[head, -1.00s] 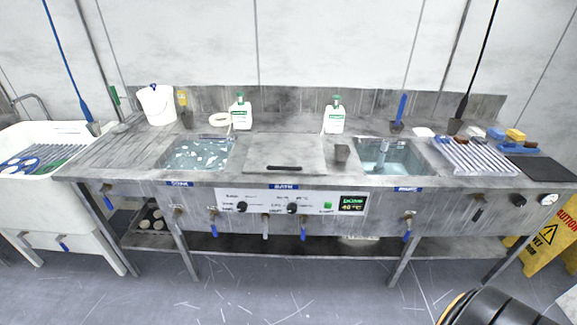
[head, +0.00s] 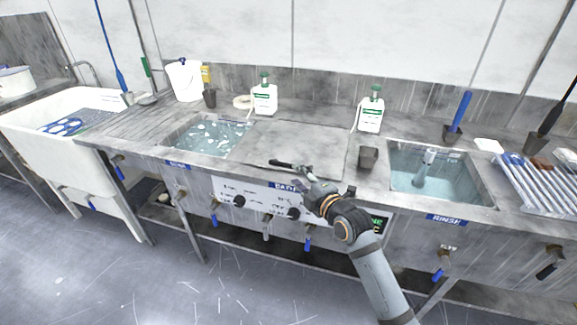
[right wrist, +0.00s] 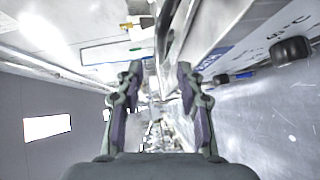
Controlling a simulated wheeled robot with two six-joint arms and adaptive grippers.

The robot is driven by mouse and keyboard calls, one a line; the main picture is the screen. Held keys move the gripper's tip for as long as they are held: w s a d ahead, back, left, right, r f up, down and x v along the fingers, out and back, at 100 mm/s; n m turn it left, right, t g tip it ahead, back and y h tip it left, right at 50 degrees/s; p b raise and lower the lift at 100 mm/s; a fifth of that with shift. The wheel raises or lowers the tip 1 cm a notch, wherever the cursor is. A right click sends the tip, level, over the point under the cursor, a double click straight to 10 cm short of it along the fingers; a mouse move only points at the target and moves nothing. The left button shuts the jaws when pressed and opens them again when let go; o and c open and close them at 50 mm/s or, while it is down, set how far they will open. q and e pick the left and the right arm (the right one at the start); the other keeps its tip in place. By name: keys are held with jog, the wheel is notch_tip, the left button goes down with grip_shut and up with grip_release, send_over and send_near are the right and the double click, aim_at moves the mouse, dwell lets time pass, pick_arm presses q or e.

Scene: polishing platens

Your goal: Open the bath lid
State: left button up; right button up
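The bath lid (head: 300,142) is a flat grey metal plate lying closed over the middle basin. Its dark bar handle (head: 281,163) is along its front edge. My right gripper (head: 308,176) is at the right end of the handle, just in front of the lid. In the right wrist view its two fingers (right wrist: 160,85) are spread open, with a dark bar, apparently the handle (right wrist: 164,35), ahead of the gap between them. Whether a finger touches the handle I cannot tell. My left gripper is not in view.
Left of the lid is a basin of bubbly water (head: 207,136); right is the rinse basin (head: 437,177). A dark cup (head: 368,158) stands at the lid's right side. White bottles (head: 264,97) stand behind. Knobs (head: 293,213) and taps line the front panel.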

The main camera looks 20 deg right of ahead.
aim_at(288, 167)
jog(key=x, duration=0.8)
jog(key=shift+w, duration=0.1)
grip_shut()
